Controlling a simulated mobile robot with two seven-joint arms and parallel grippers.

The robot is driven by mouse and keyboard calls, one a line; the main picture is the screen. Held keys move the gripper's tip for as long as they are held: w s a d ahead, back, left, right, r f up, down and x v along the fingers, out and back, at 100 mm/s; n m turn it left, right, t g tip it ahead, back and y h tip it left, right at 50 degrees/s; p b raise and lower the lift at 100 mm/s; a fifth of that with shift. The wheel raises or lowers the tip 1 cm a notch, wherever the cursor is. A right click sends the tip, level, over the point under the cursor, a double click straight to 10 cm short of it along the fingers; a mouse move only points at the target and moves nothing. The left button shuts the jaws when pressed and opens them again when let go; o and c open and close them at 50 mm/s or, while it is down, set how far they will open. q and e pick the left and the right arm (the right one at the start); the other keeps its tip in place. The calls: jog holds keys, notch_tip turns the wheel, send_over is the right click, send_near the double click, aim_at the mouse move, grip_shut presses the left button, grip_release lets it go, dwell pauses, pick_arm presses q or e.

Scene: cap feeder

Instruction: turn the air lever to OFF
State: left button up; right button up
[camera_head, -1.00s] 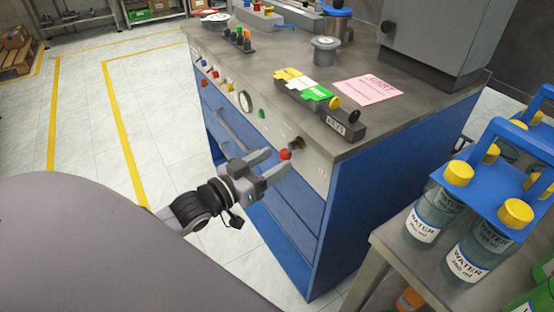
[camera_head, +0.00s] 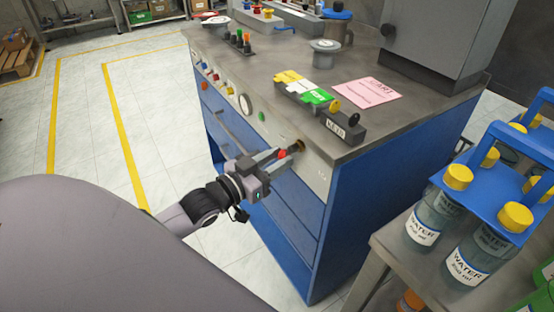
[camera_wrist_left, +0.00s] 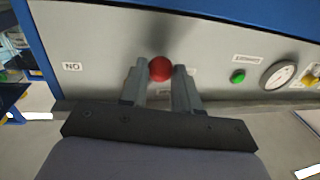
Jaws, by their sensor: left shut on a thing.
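The air lever shows as a red ball knob (camera_head: 282,154) near the right end of the machine's front panel. My left gripper (camera_head: 285,154) is at the panel, shut on this knob. In the left wrist view, the red knob (camera_wrist_left: 160,68) sits between the two grey fingertips (camera_wrist_left: 160,85), one on each side. An upside-down "ON" label (camera_wrist_left: 71,67) is on the panel to the left there. Another label behind the fingers is mostly hidden. The lever's stem and exact angle are hidden. My right gripper is not in view.
A gauge (camera_wrist_left: 279,75) and a green button (camera_wrist_left: 238,76) are on the same panel. A drawer handle (camera_head: 232,132) sticks out left of the gripper. A tag holder (camera_head: 322,108) lies on the worktop above. A blue bottle carrier (camera_head: 480,185) stands on the right-hand table.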

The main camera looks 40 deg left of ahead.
pick_arm(q)
jog(key=shift+w+a+r+m, duration=0.1)
jog(key=shift+a+r+m, duration=0.1)
jog(key=shift+m, duration=0.4)
jog(key=shift+w+a+r+m, duration=0.1)
jog(key=shift+a+m, duration=0.05)
jog(key=shift+m, duration=0.45)
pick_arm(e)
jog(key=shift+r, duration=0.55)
pick_arm(q)
jog(key=o, duration=1)
jog(key=shift+o, duration=0.2)
jog(key=shift+s, duration=0.15)
jog(key=p+v, duration=0.1)
jog(key=v, duration=0.6)
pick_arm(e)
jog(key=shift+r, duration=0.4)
pick_arm(q)
jog(key=shift+a+f, duration=0.1)
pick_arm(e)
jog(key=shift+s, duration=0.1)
